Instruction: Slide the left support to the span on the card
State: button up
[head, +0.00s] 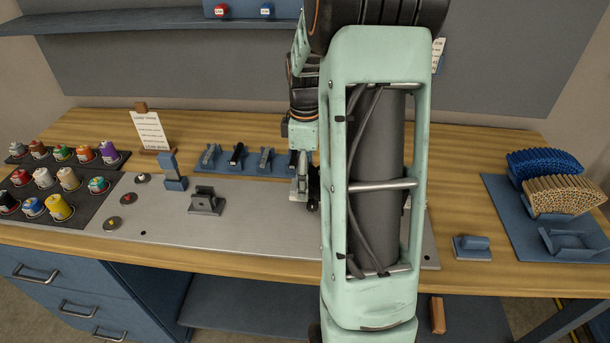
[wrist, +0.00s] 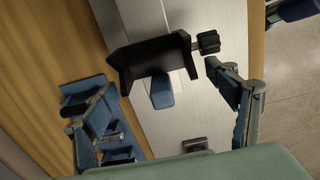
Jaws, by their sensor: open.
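The left support (head: 205,201) is a dark grey block with a raised, notched top, on the left half of the long metal plate (head: 262,222). A similar small dark block (wrist: 195,144), probably this support, shows low in the wrist view. My gripper (head: 303,188) is over the plate, right of the support and apart from it. In the wrist view its fingers (wrist: 140,95) are spread wide with nothing held. A black bracket with a side knob (wrist: 155,60) lies beyond the fingers. The card (head: 149,130) stands at the back left; its writing is too small to read.
An upright blue block (head: 173,172) stands behind the support. A blue rack of tools (head: 237,160) is behind the plate. Coloured pots (head: 60,207) fill the left. A blue tray (head: 500,215) with lattice pieces is at right. My arm hides the plate's right part.

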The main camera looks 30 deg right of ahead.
jog(key=shift+r, duration=0.1)
jog(key=shift+r+p, duration=2.35)
jog(key=shift+r, duration=0.6)
notch_tip(320, 180, up, 12)
jog(key=shift+c, duration=0.4)
dwell(0.4)
